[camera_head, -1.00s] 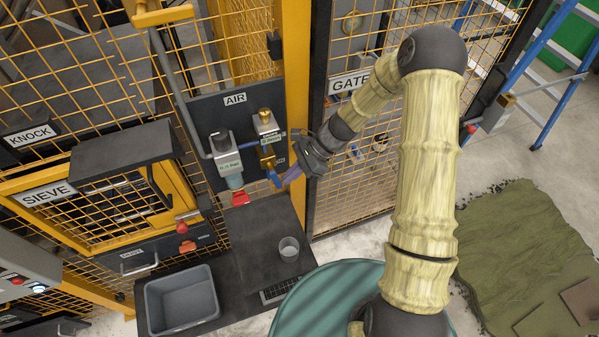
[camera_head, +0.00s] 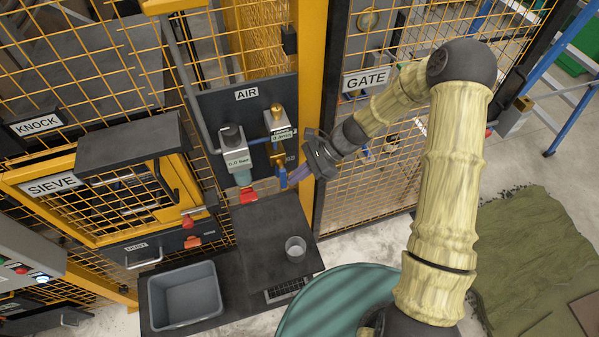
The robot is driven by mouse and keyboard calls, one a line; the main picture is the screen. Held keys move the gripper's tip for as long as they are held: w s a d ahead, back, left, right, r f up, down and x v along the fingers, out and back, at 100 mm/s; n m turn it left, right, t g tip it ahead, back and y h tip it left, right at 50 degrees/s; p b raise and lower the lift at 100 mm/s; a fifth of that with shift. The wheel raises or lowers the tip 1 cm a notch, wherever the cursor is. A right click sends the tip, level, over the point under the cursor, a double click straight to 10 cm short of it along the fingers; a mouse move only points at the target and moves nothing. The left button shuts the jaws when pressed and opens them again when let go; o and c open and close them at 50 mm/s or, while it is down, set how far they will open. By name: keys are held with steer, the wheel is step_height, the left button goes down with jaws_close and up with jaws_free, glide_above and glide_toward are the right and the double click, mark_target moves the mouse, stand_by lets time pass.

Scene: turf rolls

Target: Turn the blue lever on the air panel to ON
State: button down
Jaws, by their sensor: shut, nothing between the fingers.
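The dark air panel (camera_head: 205,108), marked AIR, stands on the yellow-framed wire fence. Its blue lever (camera_head: 283,179) hangs down below a brass valve at the panel's lower right. My gripper (camera_head: 290,180) is just right of the lever, with its purple fingers shut and empty, pointing left. The fingertips are very close to the lever; I cannot tell whether they touch it. The ON marking cannot be read.
A dark bench below carries a clear cup (camera_head: 296,249) and a grey bin (camera_head: 186,297). The GATE mesh panel (camera_head: 365,82) stands behind my arm. A yellow post (camera_head: 309,95) rises beside the air panel. A green round drum (camera_head: 340,305) is in front.

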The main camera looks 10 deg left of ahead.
steer(key=shift+r+p, duration=0.5)
steer(key=shift+r, duration=0.25)
steer(key=shift+d, duration=0.15)
steer(key=w+d+r+b, duration=0.1)
steer(key=w+d+r, duration=0.1)
steer(key=d, duration=0.3)
steer(key=w+d+r+b, duration=0.2)
steer(key=w+d+r, duration=0.1)
steer(key=d, duration=0.2)
steer(key=shift+d+r, duration=0.35)
steer(key=shift+r, duration=0.05)
